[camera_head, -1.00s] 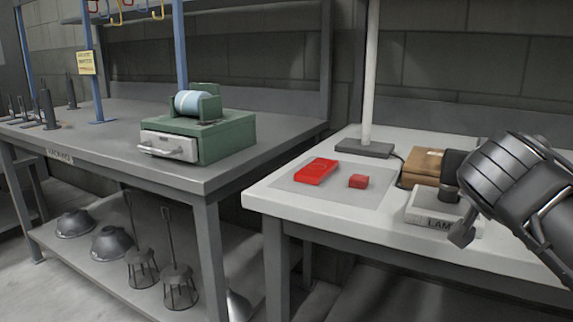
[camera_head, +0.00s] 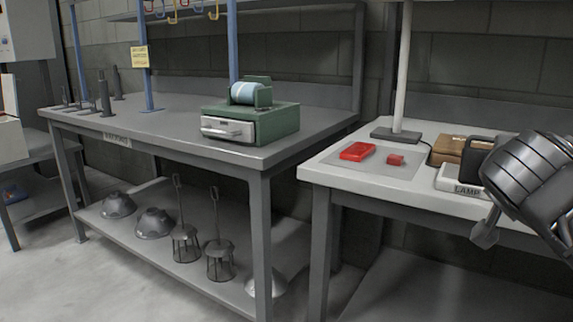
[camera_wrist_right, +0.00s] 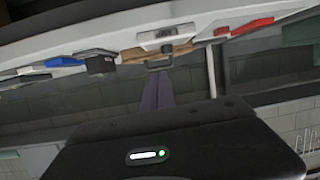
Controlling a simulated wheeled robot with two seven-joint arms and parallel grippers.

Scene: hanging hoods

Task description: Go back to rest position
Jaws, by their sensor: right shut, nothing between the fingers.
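My right gripper (camera_head: 486,232) hangs at the right of the head view, in front of the white bench (camera_head: 316,170). In the right wrist view its fingers (camera_wrist_right: 157,92) are together with nothing between them. It is apart from the bench items. My left gripper is not in view.
The white bench bears a red tray (camera_head: 357,151), a small red block (camera_head: 395,160), a wooden case (camera_head: 448,150) and a box marked LAMP (camera_head: 462,186). A grey bench (camera_head: 175,125) with a green drawer box (camera_head: 272,124) stands left. Open floor (camera_head: 110,290) lies in front.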

